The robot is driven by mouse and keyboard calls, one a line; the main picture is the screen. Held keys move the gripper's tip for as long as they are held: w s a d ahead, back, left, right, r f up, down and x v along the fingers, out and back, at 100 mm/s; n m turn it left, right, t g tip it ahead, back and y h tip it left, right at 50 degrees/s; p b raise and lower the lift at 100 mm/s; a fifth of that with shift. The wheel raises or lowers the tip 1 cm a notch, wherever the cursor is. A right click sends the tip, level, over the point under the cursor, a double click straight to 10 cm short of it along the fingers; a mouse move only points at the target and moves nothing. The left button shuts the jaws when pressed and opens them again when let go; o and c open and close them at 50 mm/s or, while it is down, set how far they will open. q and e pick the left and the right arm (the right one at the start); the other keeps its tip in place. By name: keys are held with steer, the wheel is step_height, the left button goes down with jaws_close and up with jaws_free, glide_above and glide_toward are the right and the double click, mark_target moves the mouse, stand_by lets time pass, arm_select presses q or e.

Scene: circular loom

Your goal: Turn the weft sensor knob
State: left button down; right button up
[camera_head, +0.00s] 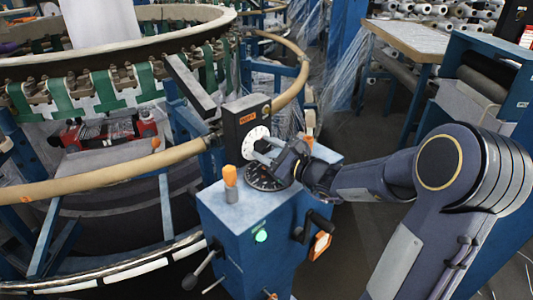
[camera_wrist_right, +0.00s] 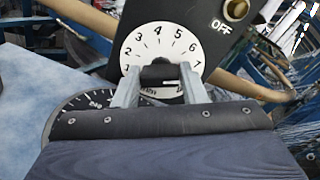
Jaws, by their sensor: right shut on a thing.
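The weft sensor knob shows in the right wrist view as a black grip (camera_wrist_right: 160,76) in front of a white numbered dial (camera_wrist_right: 160,42). The dial (camera_head: 256,137) sits on a dark upright panel (camera_head: 240,117) on top of the blue control box (camera_head: 228,212). My right gripper (camera_wrist_right: 158,84) has one finger on each side of the black grip and is shut on it. In the head view my right gripper (camera_head: 266,152) reaches the dial from the right and hides part of it. My left gripper is not in view.
A round black gauge (camera_head: 268,176) lies on the box top, just below my right gripper. An orange-topped knob (camera_head: 230,175), a green lit button (camera_head: 261,236) and a black crank (camera_head: 318,222) are close by. The loom's tan ring (camera_head: 100,182) runs at the left.

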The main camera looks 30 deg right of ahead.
stand_by(0.3)
steer(key=o, duration=1)
steer(key=shift+v, duration=3.95)
